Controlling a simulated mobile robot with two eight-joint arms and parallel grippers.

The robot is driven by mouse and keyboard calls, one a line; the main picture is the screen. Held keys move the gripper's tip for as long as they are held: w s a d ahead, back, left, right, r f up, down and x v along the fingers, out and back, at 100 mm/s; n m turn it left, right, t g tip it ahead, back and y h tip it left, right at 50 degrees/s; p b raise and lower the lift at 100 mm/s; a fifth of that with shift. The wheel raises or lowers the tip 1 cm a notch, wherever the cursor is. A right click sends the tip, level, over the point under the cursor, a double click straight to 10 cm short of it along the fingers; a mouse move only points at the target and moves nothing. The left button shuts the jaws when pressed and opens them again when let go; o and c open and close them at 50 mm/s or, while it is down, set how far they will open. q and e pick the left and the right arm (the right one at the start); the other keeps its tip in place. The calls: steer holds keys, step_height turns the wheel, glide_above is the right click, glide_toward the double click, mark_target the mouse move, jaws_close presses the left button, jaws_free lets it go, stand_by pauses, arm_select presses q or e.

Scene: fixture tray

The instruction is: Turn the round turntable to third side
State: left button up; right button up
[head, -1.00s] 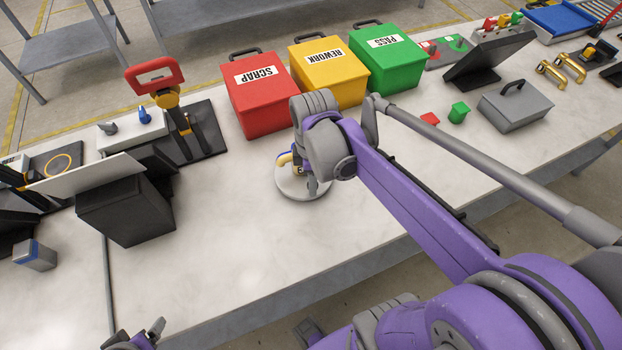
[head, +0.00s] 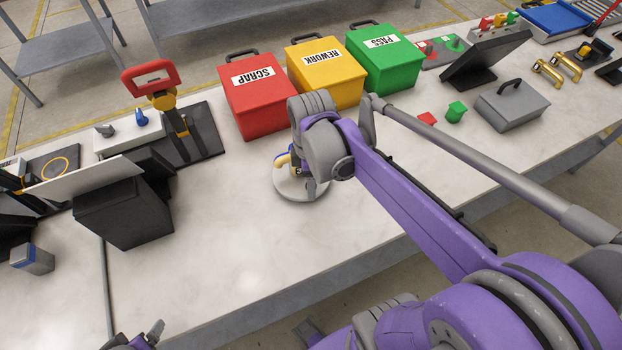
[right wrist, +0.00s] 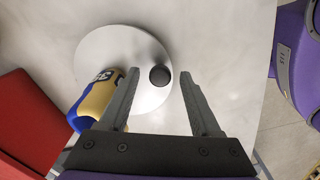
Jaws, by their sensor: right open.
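The round turntable (head: 291,193) is a pale grey disc on the bench, partly hidden by my right arm in the head view. It also shows in the right wrist view (right wrist: 112,48). A dark round knob (right wrist: 160,75) stands near its edge. A yellow and blue part (right wrist: 97,93) with a dark "3"-like mark sits on the opposite side of the disc. My right gripper (right wrist: 159,73) is open, with its fingers on either side of the knob; I cannot tell if they touch it. My left gripper (head: 140,337) is cut off at the bottom edge of the head view.
Red SCRAP (head: 258,108), yellow REWORK (head: 327,84) and green PASS (head: 388,68) bins stand behind the turntable. A black block (head: 124,213) and a red-handled clamp (head: 155,80) are to the left. A grey case (head: 512,107) is to the right. The bench front is clear.

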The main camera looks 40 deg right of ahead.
steer(key=shift+r, duration=0.1)
step_height(320, 180, up, 11)
steer(key=shift+f+p, duration=0.2)
steer(key=shift+p, duration=0.25)
stand_by(0.4)
